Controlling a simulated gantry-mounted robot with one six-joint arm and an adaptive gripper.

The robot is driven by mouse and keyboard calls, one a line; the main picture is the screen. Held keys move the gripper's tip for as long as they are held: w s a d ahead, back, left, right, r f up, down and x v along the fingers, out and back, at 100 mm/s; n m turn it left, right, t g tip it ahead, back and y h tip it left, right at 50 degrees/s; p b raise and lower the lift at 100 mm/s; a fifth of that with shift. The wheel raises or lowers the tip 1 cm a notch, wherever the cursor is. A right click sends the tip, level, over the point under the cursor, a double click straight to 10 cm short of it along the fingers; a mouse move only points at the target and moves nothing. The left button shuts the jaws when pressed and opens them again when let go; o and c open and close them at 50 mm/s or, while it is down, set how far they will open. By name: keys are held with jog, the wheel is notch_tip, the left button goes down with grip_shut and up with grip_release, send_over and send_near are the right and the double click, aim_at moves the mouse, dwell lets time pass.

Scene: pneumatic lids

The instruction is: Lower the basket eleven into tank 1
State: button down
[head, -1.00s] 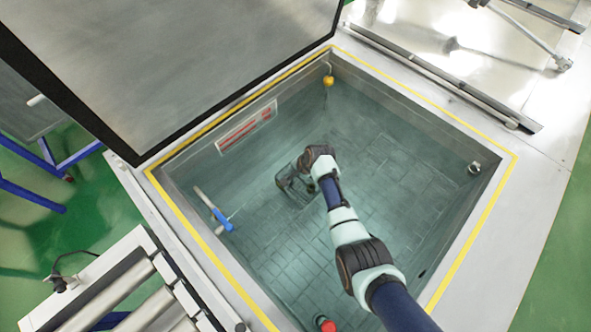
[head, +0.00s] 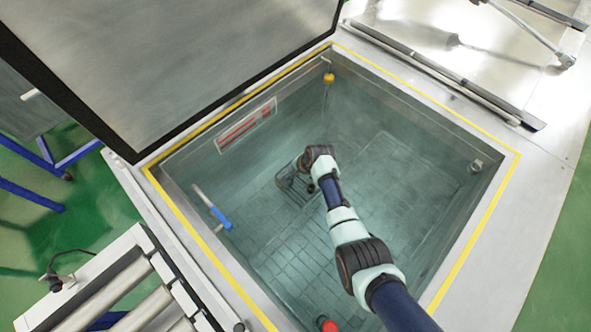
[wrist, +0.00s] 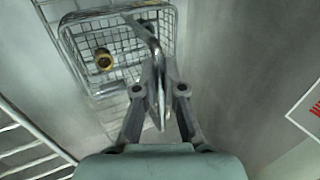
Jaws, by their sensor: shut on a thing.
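Tank 1 (head: 505,195), presumably the open square tank with a yellow line round its rim, fills the middle of the head view. My arm reaches down into it. The wire basket (head: 288,181) hangs inside the tank, left of my wrist; its lower part is hard to make out there. In the wrist view, the basket (wrist: 88,42) is a silver wire mesh with a brass-coloured ring-like part (wrist: 103,58) in it. My gripper (wrist: 161,85) is shut on the basket's bar handle (wrist: 143,36). The contact of the basket with the tank floor cannot be told.
The raised lid (head: 170,60) stands at the upper left. A blue-and-white fitting (head: 213,208) is on the left wall, and a yellow float (head: 328,78) hangs at the back corner. A red-topped part (head: 327,325) is at the near edge. A wire rack (wrist: 25,140) shows at the lower left of the wrist view.

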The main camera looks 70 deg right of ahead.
jog(key=c, duration=1.2)
grip_release()
jog(key=shift+d, duration=0.1)
jog(key=w+r+p+v, duration=0.1)
jog(key=w+p+v, duration=0.1)
jog(key=p+v, duration=0.4)
jog(key=w+d+r+p+v, duration=0.1)
jog(key=p+v, duration=0.6)
jog(key=v, duration=1)
jog(key=shift+w+d, duration=0.25)
jog(key=shift+w, duration=0.3)
